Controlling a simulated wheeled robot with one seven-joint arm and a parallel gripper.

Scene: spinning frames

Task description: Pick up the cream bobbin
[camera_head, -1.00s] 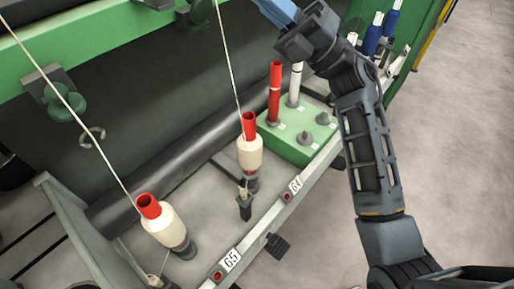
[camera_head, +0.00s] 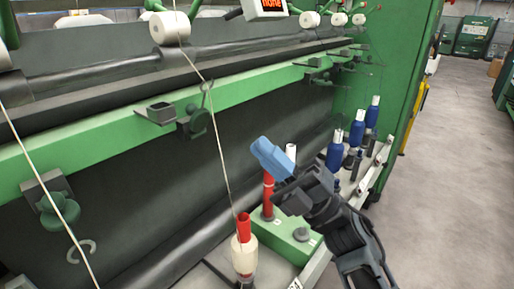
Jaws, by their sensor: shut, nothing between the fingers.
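A cream bobbin (camera_head: 244,261) with a red tube top stands at the bottom centre, on the machine's front ledge. Its lower end is near the bottom edge of the picture. A thread runs from its top up to the machine. My gripper (camera_head: 264,152), with light blue fingers, is shut and empty. It appears above and to the right of the cream bobbin, apart from it. My wrist and forearm hide part of the ledge on the right.
A green block (camera_head: 282,238) beside the bobbin carries a red tube (camera_head: 268,196), a white-topped tube (camera_head: 291,152) and a grey peg (camera_head: 301,234). Several blue bobbins (camera_head: 371,117) stand farther along the ledge. A green rail (camera_head: 105,141) with brackets runs above. Open floor (camera_head: 452,170) lies at right.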

